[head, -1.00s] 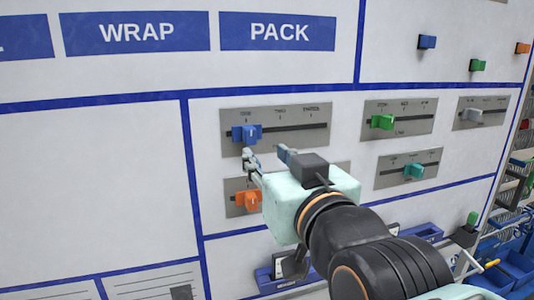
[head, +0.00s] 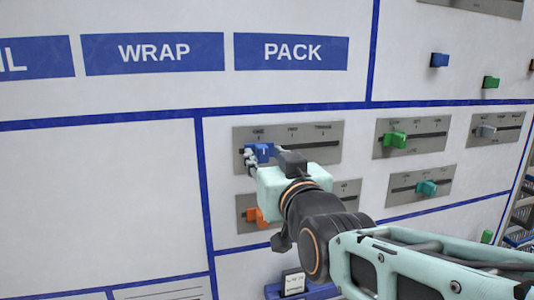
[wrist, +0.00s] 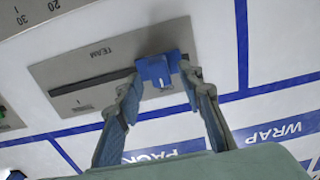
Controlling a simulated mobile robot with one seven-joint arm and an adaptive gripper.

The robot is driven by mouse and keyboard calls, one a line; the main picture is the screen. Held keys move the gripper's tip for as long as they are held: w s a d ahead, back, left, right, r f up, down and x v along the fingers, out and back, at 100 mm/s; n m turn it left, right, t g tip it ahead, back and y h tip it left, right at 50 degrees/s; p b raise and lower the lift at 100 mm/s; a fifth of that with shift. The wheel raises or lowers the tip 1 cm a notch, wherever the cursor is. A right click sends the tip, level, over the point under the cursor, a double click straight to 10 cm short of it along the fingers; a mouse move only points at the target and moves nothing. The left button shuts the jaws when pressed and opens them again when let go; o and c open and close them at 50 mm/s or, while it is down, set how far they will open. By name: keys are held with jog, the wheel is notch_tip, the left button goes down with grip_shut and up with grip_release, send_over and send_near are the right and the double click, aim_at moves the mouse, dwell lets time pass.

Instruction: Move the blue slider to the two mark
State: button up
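The blue slider (head: 263,151) sits at the left end of its slot on a grey plate (head: 327,155), under the mark that reads as one. The two mark is further right along the plate. My gripper (head: 251,159) is at the slider in the head view, partly hidden by my wrist. In the wrist view the blue slider (wrist: 154,71) lies between the tips of my gripper (wrist: 161,82). The fingers are spread, one on each side of it. Whether either finger touches it I cannot tell.
An orange slider (head: 256,217) is on a plate below, partly behind my arm. Green (head: 396,140), teal (head: 427,188) and grey (head: 487,131) sliders are to the right. The wall panel at left is bare, below the WRAP and PACK signs.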

jog(key=shift+x, duration=0.8)
jog(key=shift+c, duration=0.7)
grip_shut()
